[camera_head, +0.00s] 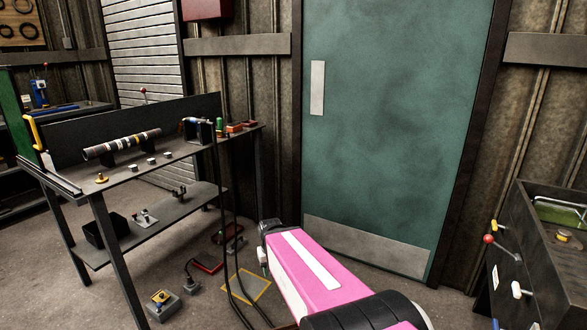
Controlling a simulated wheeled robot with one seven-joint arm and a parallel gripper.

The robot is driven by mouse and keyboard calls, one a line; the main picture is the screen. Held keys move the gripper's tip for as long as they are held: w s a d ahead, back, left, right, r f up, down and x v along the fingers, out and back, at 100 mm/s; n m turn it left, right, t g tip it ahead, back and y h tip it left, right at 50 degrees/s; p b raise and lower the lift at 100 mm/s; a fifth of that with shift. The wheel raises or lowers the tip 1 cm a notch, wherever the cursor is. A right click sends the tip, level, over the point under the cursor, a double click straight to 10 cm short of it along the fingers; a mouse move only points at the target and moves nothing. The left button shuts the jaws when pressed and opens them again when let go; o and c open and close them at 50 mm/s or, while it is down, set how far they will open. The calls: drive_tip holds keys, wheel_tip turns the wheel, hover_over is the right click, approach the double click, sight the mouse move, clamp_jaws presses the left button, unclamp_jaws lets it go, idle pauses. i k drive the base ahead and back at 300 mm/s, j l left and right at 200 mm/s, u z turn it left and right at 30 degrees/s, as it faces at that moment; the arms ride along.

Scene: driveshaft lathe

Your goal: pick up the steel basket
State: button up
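I cannot pick out a steel basket with certainty. A dark open-topped box (106,231) sits at the left end of the lower shelf of the workbench, upright, and its inside is in shadow. A dark bin (545,262) at the right edge has a green-rimmed part in its top, partly cut off by the frame. My pink arm reaches from the bottom middle toward the bench's right side. Its far end is a small dark grey part. No gripper fingers show there, and nothing held is visible.
The workbench (170,156) carries a banded shaft (122,144) and small parts. Black cables hang at its right end. A yellow floor outline (246,286), a red frame and a grey pedal box (163,304) lie nearby. A green door (395,120) stands behind.

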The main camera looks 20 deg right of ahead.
sight(582, 218)
drive_tip(key=i+l+z, duration=0.2)
drive_tip(key=z, duration=0.25)
drive_tip(key=i+z, duration=0.7)
drive_tip(key=z, duration=0.2)
drive_tip(key=i+j+z, duration=0.1)
drive_tip(key=i+z, duration=0.3)
drive_tip(key=k, duration=0.1)
